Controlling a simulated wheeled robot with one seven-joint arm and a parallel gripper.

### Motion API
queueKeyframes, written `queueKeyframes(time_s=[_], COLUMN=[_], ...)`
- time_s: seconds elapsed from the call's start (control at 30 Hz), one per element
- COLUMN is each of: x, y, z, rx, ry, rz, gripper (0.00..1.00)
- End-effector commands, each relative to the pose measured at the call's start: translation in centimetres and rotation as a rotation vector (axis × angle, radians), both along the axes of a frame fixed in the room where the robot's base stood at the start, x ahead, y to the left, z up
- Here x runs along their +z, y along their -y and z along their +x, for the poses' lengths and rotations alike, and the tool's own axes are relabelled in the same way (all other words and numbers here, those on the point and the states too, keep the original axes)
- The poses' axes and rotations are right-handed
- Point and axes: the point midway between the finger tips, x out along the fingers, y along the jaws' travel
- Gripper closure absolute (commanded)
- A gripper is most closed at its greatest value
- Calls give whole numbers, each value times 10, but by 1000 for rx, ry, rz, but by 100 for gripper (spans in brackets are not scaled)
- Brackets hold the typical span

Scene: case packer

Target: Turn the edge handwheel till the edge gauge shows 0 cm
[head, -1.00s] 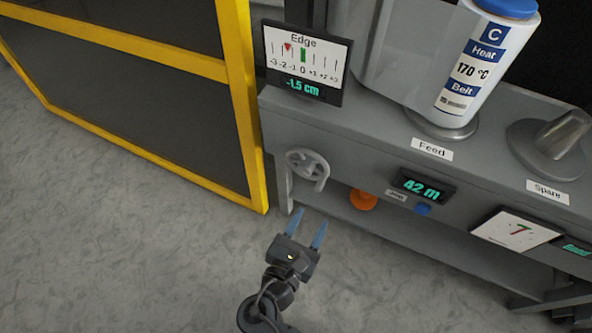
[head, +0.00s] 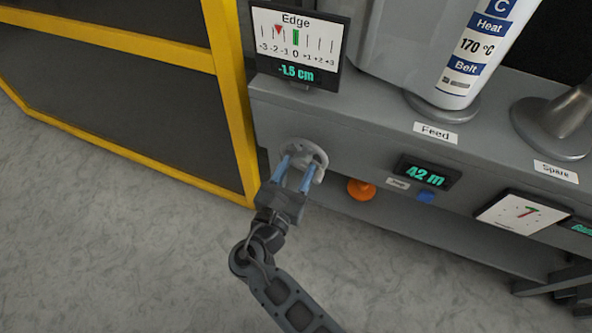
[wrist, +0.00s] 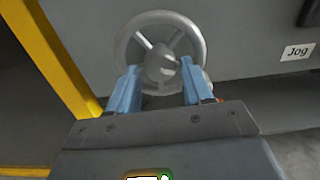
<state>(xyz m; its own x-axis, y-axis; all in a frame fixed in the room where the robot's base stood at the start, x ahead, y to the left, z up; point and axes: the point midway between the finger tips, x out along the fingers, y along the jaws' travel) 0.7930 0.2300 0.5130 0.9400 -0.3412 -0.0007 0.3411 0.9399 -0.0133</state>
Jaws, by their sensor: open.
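The edge handwheel (head: 311,150) is a grey spoked wheel on the front of the grey machine, below the edge gauge. It also shows in the wrist view (wrist: 161,17), with its hub in the middle. The edge gauge (head: 296,45) reads -1.5 cm, its red pointer left of the green mark at 0. My gripper (head: 293,166) is open, its blue fingers at the handwheel and covering part of it. In the wrist view the fingers (wrist: 156,85) stand apart over the lower part of the wheel. I cannot tell if they touch it.
A yellow-framed dark panel (head: 232,100) stands to the left. An orange knob (head: 361,190), a 42 m display (head: 424,174) and a blue button (head: 426,196) are right of the wheel. The Feed roll (head: 470,55) stands above. Floor is clear in front.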

Motion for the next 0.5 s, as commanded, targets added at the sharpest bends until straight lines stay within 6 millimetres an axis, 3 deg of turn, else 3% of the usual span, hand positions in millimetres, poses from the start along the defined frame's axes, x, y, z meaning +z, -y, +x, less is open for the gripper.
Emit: queueKeyframes(time_s=[0.2, 0.5], x=[0, 0], y=[0, 0], z=[0, 0], rx=[0, 0], ry=[0, 0], rz=[0, 0], gripper=[51, 80])
